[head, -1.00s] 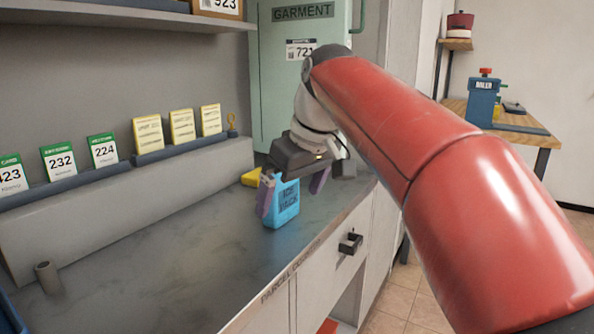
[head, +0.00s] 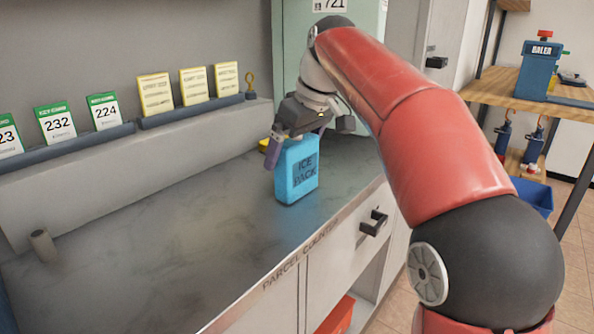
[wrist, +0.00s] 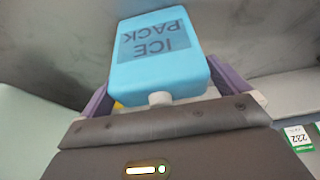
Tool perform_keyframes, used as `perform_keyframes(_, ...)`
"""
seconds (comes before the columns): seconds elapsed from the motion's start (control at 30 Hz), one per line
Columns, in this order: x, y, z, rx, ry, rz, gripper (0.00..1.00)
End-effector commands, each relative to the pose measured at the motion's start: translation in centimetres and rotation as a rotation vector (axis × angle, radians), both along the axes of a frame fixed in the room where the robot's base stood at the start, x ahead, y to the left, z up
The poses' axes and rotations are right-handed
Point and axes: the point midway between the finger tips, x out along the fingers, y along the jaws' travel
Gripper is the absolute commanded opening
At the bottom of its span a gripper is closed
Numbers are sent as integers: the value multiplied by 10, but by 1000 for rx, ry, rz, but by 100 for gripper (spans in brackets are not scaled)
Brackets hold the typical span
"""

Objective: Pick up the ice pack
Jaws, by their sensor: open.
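The light blue ice pack (head: 297,172), a block with dark "ICE PACK" lettering, stands upright on the grey parcel counter (head: 150,235) near its front edge. My gripper (head: 289,150) is at its upper part, with one purple finger at the pack's left side; the other finger is hidden in the head view. In the wrist view the ice pack (wrist: 160,50) lies between the two spread purple fingers of my gripper (wrist: 165,88), its small pale cap towards the palm. The jaws are open; whether a finger touches the pack I cannot tell.
A yellow object (head: 265,145) lies partly hidden behind the ice pack. Green and yellow cards (head: 193,86) stand on a ledge along the back. A small grey cup (head: 43,245) stands at left. The counter between is clear. A drawer handle (head: 374,222) juts from the front.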

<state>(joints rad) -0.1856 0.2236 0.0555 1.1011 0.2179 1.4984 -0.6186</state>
Motion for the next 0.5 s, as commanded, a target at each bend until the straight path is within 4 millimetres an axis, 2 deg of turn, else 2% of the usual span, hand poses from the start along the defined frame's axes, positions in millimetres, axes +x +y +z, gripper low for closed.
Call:
perform_keyframes(0.27, 1, 1, -4, -1, -1, 0, 100)
perform_keyframes(0.5, 1, 1, -3, -1, -1, 0, 70)
